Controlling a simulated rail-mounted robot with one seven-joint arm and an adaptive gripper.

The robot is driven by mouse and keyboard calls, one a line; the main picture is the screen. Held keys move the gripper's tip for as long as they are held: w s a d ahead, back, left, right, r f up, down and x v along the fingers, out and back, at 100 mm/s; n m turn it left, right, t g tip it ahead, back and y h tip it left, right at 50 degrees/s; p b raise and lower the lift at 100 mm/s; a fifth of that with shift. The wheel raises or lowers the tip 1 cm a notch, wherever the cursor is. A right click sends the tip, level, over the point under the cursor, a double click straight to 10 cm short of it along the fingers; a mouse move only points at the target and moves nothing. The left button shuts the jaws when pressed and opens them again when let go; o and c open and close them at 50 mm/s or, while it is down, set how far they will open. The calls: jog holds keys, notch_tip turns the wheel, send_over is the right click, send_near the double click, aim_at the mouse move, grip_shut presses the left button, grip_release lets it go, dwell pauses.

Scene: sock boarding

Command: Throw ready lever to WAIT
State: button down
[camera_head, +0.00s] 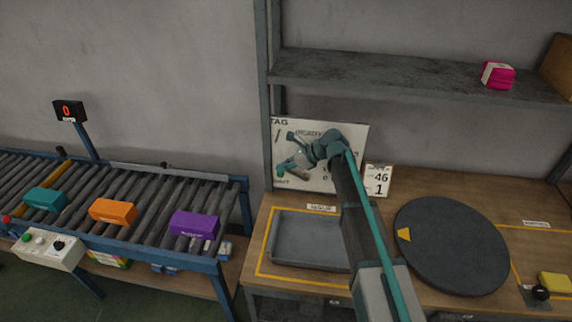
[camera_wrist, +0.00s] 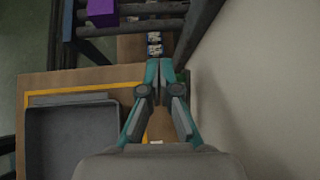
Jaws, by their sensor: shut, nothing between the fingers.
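My gripper (camera_head: 285,168) is held up in front of the white board behind the table. In the wrist view my gripper (camera_wrist: 160,68) has its fingertips together with nothing between them. The white board (camera_head: 345,139) has lettering partly hidden by my arm.
A grey tray (camera_head: 300,250) and a dark round turntable (camera_head: 450,245) are on the table, with a yellow block (camera_head: 555,282) at right. A roller conveyor (camera_head: 140,185) carries teal, orange and purple boxes. A shelf (camera_head: 400,72) hangs above. A control box (camera_head: 45,250) is at left.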

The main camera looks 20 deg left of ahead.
jog(key=a+f, duration=0.2)
jog(key=shift+s+f, duration=0.2)
jog(key=shift+f, duration=0.2)
jog(key=shift+s+a+f+b, duration=0.1)
jog(key=shift+a+f+b, duration=0.3)
jog(key=shift+f, duration=0.45)
jog(key=v, duration=1.2)
